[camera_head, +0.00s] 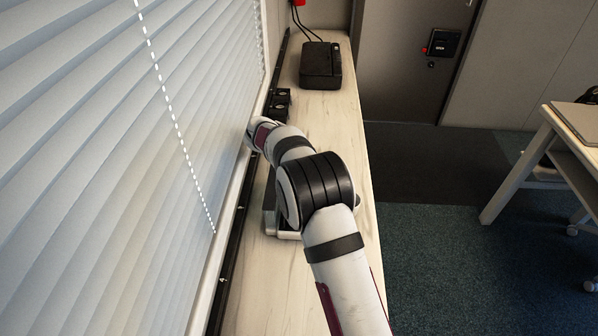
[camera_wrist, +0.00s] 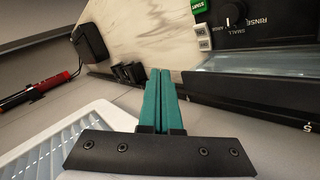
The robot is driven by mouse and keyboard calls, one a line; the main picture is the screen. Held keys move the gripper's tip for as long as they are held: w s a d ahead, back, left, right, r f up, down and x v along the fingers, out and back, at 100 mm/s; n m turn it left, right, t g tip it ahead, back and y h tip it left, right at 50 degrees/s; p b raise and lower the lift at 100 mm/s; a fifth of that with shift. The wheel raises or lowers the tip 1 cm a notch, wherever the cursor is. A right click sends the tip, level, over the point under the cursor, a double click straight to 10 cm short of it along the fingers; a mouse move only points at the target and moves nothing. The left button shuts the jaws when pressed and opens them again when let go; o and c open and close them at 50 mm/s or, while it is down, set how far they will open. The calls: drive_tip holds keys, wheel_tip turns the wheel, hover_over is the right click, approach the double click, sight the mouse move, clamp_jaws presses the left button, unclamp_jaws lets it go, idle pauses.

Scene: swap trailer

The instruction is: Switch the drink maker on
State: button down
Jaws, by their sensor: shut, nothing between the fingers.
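The drink maker (camera_wrist: 262,58) is a dark machine at the right of the wrist view, cut off by the frame edge. Its panel shows a green START button (camera_wrist: 199,6), pale buttons (camera_wrist: 204,36) below it, and a dark knob (camera_wrist: 235,15) near the words RINSE and SMALL. My gripper (camera_wrist: 159,72) has two green fingers pressed together with nothing between them. In the wrist view the fingertips are left of the machine and below the START button, apart from it. In the head view my arm hides most of the machine; only a base edge (camera_head: 287,235) shows.
A black box (camera_head: 320,66) with cables stands farther along the pale wooden counter (camera_head: 330,118). Small black items (camera_head: 279,101) lie near the blinds (camera_head: 100,170), which run close along the left side. A white desk (camera_head: 530,150) stands at the right, across open floor.

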drive_tip(key=d+f, duration=0.1)
drive_tip(key=f, duration=0.3)
drive_tip(key=d+f, duration=0.1)
drive_tip(key=f, duration=0.2)
drive_tip(key=shift+d+f, duration=0.1)
drive_tip(key=shift+d, duration=0.2)
idle(1.7)
drive_tip(key=shift+d+f, duration=0.15)
drive_tip(key=shift+f, duration=0.25)
drive_tip(key=shift+d+f, duration=0.1)
drive_tip(key=shift+f, duration=0.15)
idle(0.3)
drive_tip(key=shift+s+d+f, duration=0.15)
drive_tip(key=shift+d+f, duration=0.2)
drive_tip(key=shift+f, duration=0.25)
idle(0.5)
drive_tip(key=shift+s+a+r, duration=0.15)
drive_tip(key=shift+a+r, duration=0.25)
drive_tip(key=shift+r, duration=0.35)
